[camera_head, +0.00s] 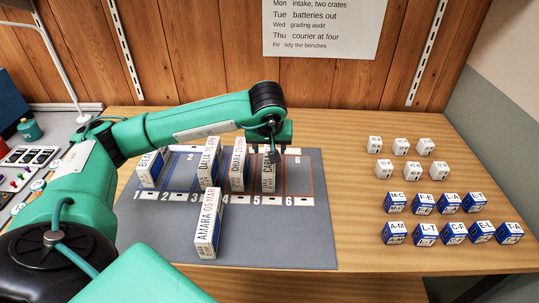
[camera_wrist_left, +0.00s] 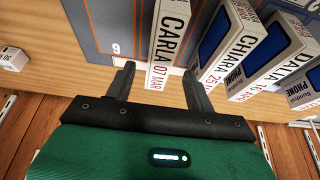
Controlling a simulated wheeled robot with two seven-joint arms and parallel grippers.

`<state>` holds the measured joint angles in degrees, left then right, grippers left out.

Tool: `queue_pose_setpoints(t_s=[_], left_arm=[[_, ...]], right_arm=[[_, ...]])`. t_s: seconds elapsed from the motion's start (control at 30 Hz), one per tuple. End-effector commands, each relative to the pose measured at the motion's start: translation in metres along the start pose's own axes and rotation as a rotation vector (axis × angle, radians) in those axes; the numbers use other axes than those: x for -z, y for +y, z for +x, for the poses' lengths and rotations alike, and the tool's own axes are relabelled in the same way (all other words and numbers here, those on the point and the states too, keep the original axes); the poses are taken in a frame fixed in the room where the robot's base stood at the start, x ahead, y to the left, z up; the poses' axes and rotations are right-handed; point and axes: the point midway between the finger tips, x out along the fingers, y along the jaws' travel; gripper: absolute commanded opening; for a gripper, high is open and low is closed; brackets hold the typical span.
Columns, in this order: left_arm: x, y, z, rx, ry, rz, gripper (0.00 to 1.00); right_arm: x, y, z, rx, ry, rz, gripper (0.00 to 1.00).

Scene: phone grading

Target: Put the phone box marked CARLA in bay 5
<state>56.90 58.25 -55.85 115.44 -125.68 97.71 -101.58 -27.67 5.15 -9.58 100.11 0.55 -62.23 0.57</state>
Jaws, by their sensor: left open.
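The CARLA phone box (camera_head: 268,178) stands upright in bay 5 of the grey mat (camera_head: 285,228), between the CHIARA box and empty bay 6. In the left wrist view the CARLA box (camera_wrist_left: 167,42) shows its name and a red date. My left gripper (camera_head: 273,150) is at the far end of this box and partly hides it. In the wrist view the open fingers of my left gripper (camera_wrist_left: 160,86) lie on either side of the box's near end, with a visible gap on at least the left side. My right gripper is not in view.
The CHIARA box (camera_head: 238,166), DALIA box (camera_head: 208,160) and another box (camera_head: 152,168) stand in other bays. The AMARA box (camera_head: 208,228) is in front of the number strip. Several small white cubes (camera_head: 400,146) and blue-white cubes (camera_head: 450,232) sit at right on the wooden table.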

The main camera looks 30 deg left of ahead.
Motion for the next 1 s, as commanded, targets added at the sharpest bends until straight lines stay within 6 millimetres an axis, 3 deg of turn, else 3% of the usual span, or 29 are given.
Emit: queue_pose_setpoints(t_s=[0.1, 0.33, 1.0], left_arm=[[0.001, 0.001, -0.025, -0.002, 0.003, 0.001, 0.54], [0.0, 0.0, -0.055, -0.001, 0.001, 0.0, 0.54], [0.0, 0.0, -0.06, 0.001, -0.001, 0.0, 0.54]], right_arm=[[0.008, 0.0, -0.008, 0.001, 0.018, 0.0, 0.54], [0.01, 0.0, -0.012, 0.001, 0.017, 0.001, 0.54], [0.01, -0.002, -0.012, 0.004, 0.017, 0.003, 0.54]])
